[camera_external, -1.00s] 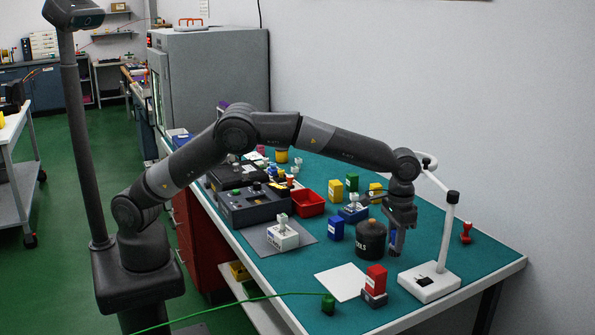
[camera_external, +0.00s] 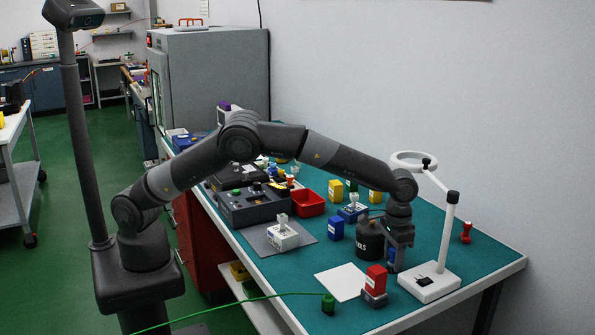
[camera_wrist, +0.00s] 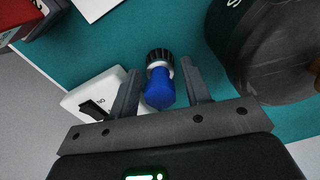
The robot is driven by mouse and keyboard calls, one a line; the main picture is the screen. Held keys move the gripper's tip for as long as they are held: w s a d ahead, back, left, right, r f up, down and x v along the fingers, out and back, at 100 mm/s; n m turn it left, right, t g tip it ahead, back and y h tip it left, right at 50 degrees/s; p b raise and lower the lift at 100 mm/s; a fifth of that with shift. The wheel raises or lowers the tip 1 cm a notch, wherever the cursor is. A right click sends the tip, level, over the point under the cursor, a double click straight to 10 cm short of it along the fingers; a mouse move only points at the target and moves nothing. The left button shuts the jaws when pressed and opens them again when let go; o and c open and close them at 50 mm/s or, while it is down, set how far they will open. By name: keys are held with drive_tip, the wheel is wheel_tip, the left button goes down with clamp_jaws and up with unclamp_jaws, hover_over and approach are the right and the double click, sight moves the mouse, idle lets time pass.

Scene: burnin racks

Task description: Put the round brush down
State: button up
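The round brush (camera_wrist: 159,88) has a blue handle, a pale collar and dark bristles. In the wrist view it sits between the fingers of my gripper (camera_wrist: 163,92), handle end nearest me and bristles toward the teal bench. Teal shows on both sides of the handle, so the fingers look open and apart from it. In the external view my gripper (camera_external: 397,262) is low over the bench, between the black tin and the magnifier lamp. A blue bit of the brush (camera_external: 392,256) shows there; its lower end is hidden. I cannot tell for certain whether the bristles touch the bench.
The black tin (camera_external: 368,243) stands close on the left, and the white lamp base (camera_external: 430,285) close on the right. A red block on a grey base (camera_external: 375,283) and a white sheet (camera_external: 340,282) lie in front. A blue block (camera_external: 336,229) stands left of the tin.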

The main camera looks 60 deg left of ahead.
sight(394, 249)
drive_tip(key=shift+o, duration=0.4)
drive_tip(key=shift+r, duration=0.15)
wheel_tip(394, 249, up, 12)
drive_tip(key=s+a+r+n+t+h, duration=0.1)
drive_tip(key=s+a+r, duration=0.3)
drive_tip(key=a, duration=0.5)
drive_tip(key=s+a+r, duration=0.2)
drive_tip(key=a+r, duration=0.4)
drive_tip(key=a, duration=0.3)
drive_tip(key=s+a+r+n+t+h, duration=0.1)
drive_tip(key=s+a+r, duration=0.3)
drive_tip(key=a, duration=0.6)
drive_tip(key=s+a+r+t, duration=0.1)
drive_tip(key=s+a+t, duration=0.1)
drive_tip(key=s+a, duration=0.9)
drive_tip(key=s+a+f+y, duration=0.1)
drive_tip(key=s+a+f, duration=0.1)
drive_tip(key=s, duration=0.4)
drive_tip(key=s+a+f+t+y, duration=0.1)
drive_tip(key=s+a+f, duration=0.1)
drive_tip(key=s+f, duration=0.2)
drive_tip(key=s, duration=0.3)
drive_tip(key=shift+s+a+n+t, duration=0.15)
drive_tip(key=shift+s+n+t, duration=0.05)
drive_tip(key=shift+n+t, duration=0.1)
